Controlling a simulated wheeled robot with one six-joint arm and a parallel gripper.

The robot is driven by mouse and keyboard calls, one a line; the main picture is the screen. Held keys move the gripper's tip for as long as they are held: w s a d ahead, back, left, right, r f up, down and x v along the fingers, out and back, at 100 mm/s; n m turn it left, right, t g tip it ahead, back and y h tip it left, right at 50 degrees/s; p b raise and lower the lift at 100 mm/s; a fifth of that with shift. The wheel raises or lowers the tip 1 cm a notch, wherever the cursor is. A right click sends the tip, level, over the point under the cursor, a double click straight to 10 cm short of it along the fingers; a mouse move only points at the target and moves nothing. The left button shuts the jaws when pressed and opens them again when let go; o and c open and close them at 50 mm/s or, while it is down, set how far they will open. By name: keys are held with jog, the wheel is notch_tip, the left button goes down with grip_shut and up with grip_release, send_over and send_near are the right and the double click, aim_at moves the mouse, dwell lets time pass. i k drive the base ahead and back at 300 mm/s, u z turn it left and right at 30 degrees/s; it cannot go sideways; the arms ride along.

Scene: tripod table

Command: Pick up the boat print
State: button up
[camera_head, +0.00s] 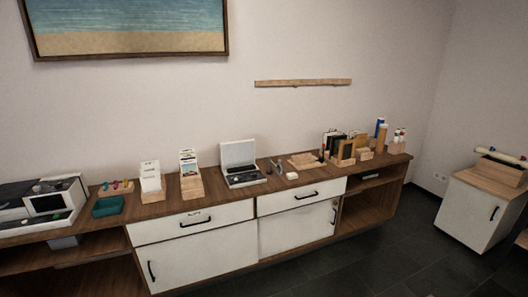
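No print showing a clear boat can be made out at this distance. A wooden holder (192,187) on the sideboard holds upright cards or prints (187,160), one with a small greenish-blue picture too small to read. A second wooden holder (152,195) to its left holds mostly white cards (150,175). A large framed picture of sea and sand (128,25) hangs on the wall at upper left; no boat shows in its visible part, and its top is cut off. My gripper is not in view.
The long wooden sideboard (228,203) has white doors and drawers. On it stand a white machine (45,203), a teal tray (108,207), an open grey case (242,163) and several bottles and frames at right. A white cabinet (470,213) stands far right. Dark floor is clear in front.

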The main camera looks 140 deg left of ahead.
aim_at(188, 167)
jog(key=u, duration=0.6)
jog(key=k, duration=0.9)
jog(key=u, duration=4.45)
